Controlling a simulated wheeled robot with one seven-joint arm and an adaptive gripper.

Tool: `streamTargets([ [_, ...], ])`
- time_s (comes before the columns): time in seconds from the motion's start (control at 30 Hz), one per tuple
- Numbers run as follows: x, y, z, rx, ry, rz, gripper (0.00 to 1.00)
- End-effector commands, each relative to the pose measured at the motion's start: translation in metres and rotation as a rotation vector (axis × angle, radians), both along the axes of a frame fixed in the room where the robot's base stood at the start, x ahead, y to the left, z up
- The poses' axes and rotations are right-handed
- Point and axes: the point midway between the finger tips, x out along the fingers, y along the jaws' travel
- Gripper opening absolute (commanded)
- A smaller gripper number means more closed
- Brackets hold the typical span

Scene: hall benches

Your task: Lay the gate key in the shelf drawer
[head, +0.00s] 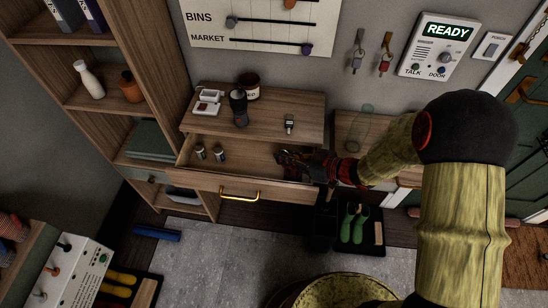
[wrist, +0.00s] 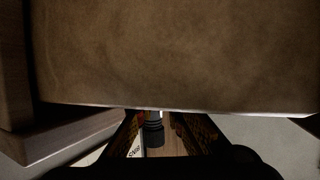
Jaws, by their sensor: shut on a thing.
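The shelf drawer (head: 240,181) is pulled open below the wooden cabinet top and has a brass handle. Two small cylinders (head: 219,154) stand in its left part. My gripper (head: 284,160) is at the right part of the drawer, low over or inside it; the exact height is hard to tell. In the wrist view my fingers (wrist: 158,122) are close together around a small pale, metallic piece (wrist: 157,115), which looks like part of the gate key. Most of the key is hidden by the fingers. A broad brown surface fills most of that view.
A dark torch (head: 239,108), a jar (head: 249,86), a white item (head: 207,102) and a small device (head: 289,123) stand on the cabinet top. Two keys (head: 385,54) hang on the wall.

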Motion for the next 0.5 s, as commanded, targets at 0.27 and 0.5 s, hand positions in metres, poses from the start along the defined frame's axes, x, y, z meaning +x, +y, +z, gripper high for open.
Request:
streamTargets([
  [0.27,0.009,0.018,-0.004,-0.001,-0.005,0.004,0.00],
  [0.5,0.018,0.036,-0.016,-0.001,-0.001,-0.001,0.00],
])
